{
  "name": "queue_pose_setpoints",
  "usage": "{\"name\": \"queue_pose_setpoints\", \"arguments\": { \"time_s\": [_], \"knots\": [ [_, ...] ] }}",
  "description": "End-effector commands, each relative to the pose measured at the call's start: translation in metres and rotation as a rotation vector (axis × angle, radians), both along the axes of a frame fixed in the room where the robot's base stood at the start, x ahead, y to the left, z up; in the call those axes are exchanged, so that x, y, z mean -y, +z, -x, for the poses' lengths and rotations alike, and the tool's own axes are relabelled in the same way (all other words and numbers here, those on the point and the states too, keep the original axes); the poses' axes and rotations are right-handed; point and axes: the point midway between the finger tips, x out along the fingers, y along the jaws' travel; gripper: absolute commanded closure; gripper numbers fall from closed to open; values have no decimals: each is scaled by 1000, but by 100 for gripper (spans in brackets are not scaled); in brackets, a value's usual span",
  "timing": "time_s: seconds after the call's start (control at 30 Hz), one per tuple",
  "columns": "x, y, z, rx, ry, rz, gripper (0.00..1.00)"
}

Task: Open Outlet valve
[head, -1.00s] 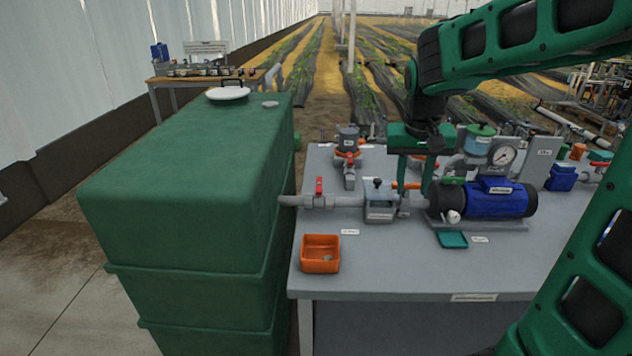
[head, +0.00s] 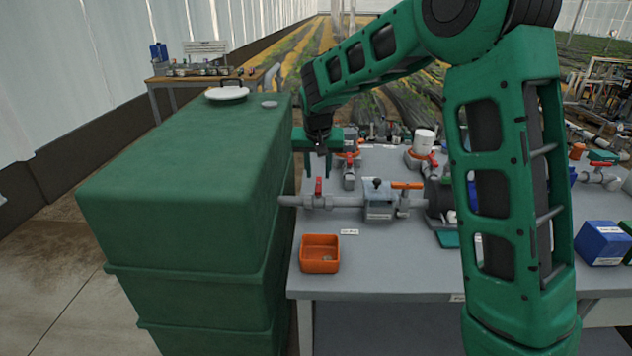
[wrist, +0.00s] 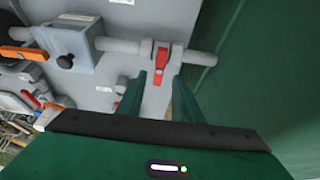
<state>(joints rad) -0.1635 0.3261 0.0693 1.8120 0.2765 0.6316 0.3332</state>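A grey valve with a red handle (head: 318,186) sits on the pipe (head: 292,201) leaving the green tank (head: 190,180). I cannot read a label naming it as the outlet valve. In the wrist view its handle (wrist: 161,58) lies crosswise to the pipe (wrist: 200,57). My gripper (head: 317,172) is open and empty, close above and behind this valve in the head view. In the wrist view the gripper's fingers (wrist: 157,98) point toward the handle, which shows between their tips. I see no clear contact.
A filter box (head: 379,204) and an orange handle (head: 407,186) lying along the pipe are right of the valve. Other red-handled valves stand behind. An orange bin (head: 320,254) stands at the bench's front left. The tank wall is close at the left. My arm hides much of the pump.

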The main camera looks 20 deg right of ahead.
Motion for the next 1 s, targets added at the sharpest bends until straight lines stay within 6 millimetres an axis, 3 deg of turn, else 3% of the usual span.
{"name": "queue_pose_setpoints", "arguments": {
  "time_s": [0.1, 0.3, 0.7, 0.87, 1.0],
  "knots": [
    [3, -19, -7, -2, -2, 1, 67],
    [5, -38, -15, 1, -1, 0, 67],
    [6, -44, -18, 1, -1, 0, 67],
    [6, -44, -18, 1, -1, 0, 100],
    [2, -44, -18, 2, 0, 0, 100]
  ]
}}
